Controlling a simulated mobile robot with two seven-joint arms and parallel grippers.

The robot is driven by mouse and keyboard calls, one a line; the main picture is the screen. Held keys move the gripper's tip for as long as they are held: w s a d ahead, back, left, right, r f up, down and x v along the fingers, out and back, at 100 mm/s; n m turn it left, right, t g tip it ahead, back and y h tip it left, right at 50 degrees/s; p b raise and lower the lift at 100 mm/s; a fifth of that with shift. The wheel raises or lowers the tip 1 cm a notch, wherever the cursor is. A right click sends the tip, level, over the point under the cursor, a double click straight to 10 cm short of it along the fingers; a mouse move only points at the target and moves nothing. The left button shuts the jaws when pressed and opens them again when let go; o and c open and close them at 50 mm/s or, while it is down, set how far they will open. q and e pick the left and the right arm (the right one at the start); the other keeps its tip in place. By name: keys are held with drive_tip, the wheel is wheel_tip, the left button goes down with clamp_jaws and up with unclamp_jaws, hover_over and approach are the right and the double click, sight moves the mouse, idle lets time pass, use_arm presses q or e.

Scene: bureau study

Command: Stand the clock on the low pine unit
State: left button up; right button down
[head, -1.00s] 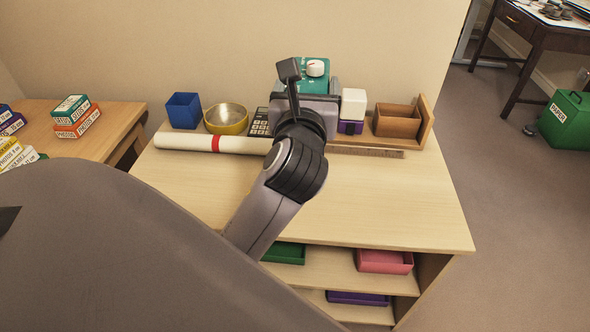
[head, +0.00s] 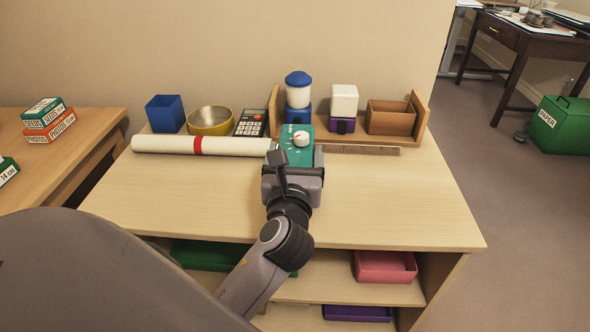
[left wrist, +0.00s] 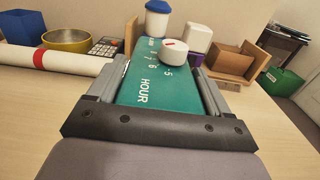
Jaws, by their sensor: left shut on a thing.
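The clock (head: 303,155) is a green box with a white knob and printed numbers. The left wrist view shows the word HOUR on its green face (left wrist: 147,90). My left gripper (head: 292,172) is shut on it, with one jaw along each side. The clock is over the middle of the low pine unit (head: 400,205), in front of the row of things at the back. I cannot tell whether its underside touches the top. My right gripper is not in view.
A white paper roll (head: 235,146) with a red band lies left of the clock. The front right of the top is clear.

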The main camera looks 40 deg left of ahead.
use_arm(q)
drive_tip(key=shift+f, duration=0.85)
drive_tip(key=shift+r, duration=0.1)
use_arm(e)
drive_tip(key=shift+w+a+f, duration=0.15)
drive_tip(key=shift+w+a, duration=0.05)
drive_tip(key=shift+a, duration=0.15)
use_arm(q)
drive_tip(key=o, duration=1.3)
drive_tip(key=shift+f, duration=0.2)
drive_tip(key=shift+r, duration=0.15)
